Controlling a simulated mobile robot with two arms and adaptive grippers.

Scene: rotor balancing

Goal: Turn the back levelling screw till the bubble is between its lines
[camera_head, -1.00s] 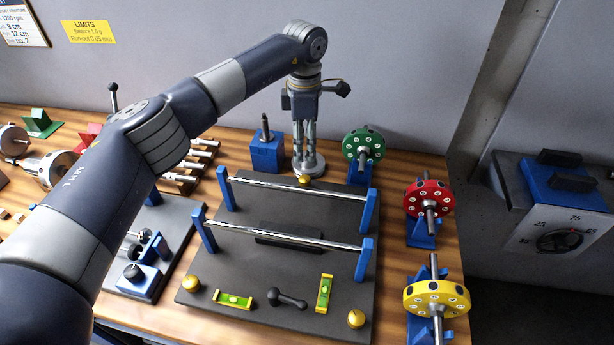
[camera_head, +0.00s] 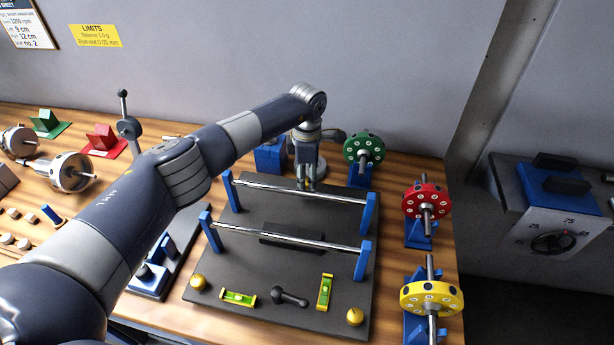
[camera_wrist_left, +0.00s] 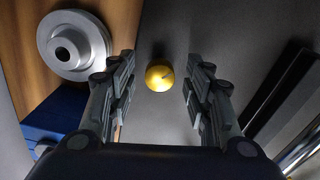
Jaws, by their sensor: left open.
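The back levelling screw is a gold round knob (camera_wrist_left: 159,76) with a dark mark on its top. In the left wrist view it lies between the open fingers of my left gripper (camera_wrist_left: 158,90), with a gap on each side. In the head view my left gripper (camera_head: 307,184) points down over the back edge of the dark base plate (camera_head: 235,262) and mostly hides that screw. Two yellow levels with green vials, one crosswise (camera_head: 238,298) and one lengthwise (camera_head: 325,292), lie at the plate's front. Their bubbles are too small to judge. My right gripper is not in view.
Two steel rails (camera_head: 290,238) on blue posts stand on the plate. Gold front knobs (camera_head: 198,282) (camera_head: 355,317) sit at its corners. A silver flanged part (camera_wrist_left: 74,46) is beside the gripper. Green (camera_head: 364,147), red (camera_head: 426,199) and yellow (camera_head: 432,297) rotors stand right.

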